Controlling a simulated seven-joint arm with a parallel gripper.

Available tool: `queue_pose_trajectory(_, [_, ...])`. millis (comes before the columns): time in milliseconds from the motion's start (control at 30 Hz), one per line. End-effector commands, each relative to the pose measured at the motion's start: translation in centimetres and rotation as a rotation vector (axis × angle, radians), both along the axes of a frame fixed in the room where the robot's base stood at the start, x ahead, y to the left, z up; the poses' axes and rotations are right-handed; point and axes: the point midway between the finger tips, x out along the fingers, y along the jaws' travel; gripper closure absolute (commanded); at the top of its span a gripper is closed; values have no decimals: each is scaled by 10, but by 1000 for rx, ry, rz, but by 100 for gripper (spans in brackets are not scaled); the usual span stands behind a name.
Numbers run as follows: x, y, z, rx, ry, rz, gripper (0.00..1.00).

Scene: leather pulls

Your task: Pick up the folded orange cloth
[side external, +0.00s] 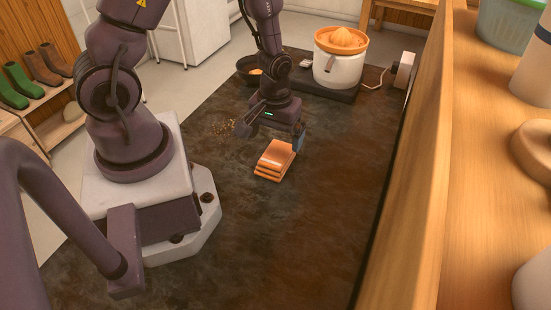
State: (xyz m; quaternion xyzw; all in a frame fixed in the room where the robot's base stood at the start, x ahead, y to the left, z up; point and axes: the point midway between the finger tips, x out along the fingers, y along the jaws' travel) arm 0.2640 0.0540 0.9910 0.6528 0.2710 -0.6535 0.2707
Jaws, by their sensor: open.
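The folded orange cloth (272,163) lies on the dark table top as a small layered stack, near the middle of the side external view. My gripper (270,143) is open, with one finger to the left of the cloth and the other at its upper right. The fingers are at or just above the cloth's far end. I cannot tell whether they touch it. Nothing shows between the fingers apart from the cloth below them.
A white and orange juicer (340,60) stands on a dark base behind the cloth, with a cord to a wall outlet. A dark bowl (248,72) is at the back. Crumbs (223,128) lie to the left. A wooden shelf (480,190) borders the right. The table in front is clear.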

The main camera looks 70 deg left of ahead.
Motion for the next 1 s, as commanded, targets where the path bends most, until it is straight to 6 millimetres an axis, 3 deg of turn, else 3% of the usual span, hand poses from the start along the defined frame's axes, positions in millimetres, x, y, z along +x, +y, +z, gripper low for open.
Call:
queue_pose_trajectory(267, [0, -1, -18, -1, 1, -1, 1])
queue_pose_trajectory(600, [0, -3, -59, -1, 1, -2, 1])
queue_pose_trajectory(900, [0, -3, -63, 0, -1, -1, 1])
queue_pose_trajectory(933, [0, -3, -63, 0, -1, -1, 3])
queue_pose_trajectory(1000, [0, -3, -63, 0, -1, -1, 19])
